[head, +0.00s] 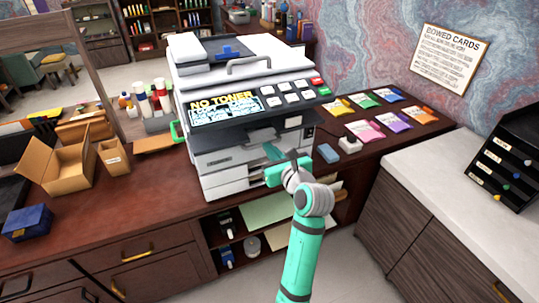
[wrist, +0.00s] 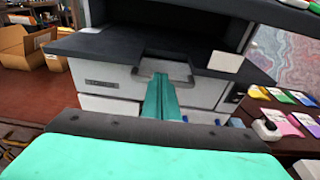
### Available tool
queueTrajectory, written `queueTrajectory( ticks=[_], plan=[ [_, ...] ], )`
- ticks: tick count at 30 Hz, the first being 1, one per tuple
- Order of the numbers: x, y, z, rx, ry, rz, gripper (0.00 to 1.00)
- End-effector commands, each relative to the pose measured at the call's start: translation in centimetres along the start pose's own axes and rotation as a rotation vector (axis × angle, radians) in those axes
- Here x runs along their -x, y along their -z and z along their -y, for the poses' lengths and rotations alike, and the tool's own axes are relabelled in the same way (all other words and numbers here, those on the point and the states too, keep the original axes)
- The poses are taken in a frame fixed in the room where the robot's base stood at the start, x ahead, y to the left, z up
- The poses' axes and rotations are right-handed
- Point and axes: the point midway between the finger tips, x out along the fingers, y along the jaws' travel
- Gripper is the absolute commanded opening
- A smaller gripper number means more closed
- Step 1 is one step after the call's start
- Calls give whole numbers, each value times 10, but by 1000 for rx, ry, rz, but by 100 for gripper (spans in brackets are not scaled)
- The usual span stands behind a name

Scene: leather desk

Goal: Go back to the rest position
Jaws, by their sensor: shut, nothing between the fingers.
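My gripper (head: 272,152) is shut and empty at the front of the copier (head: 238,95), close to its lower front and right side. In the wrist view its shut fingers (wrist: 161,98) point at the copier's front (wrist: 112,78), just below the recessed tray slot. I cannot tell whether the fingertips touch the copier. My arm reaches up from the bottom of the head view. The copier's screen (head: 226,108) reads "NO TONER".
An open cardboard box (head: 60,170) and a dark blue box (head: 27,222) stand left on the desk (head: 130,215). A blue block (head: 327,153), a white object (head: 350,144) and several coloured packets (head: 398,122) lie right. A pale counter (head: 450,185) stands further right.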

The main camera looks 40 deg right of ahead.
Motion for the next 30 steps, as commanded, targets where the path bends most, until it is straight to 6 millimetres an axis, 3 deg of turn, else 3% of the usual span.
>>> queueTrajectory(
  ticks=[3,9,21,23,26,30],
  plan=[
    [11,-21,8,-1,11,4,0],
    [20,-40,9,-2,13,1,0],
    [20,-41,1,-7,-2,1,0],
    [19,-35,-10,-18,-28,5,0],
    [18,-17,-46,-61,-113,20,0],
    [28,16,-122,-176,-292,52,0]
  ],
)
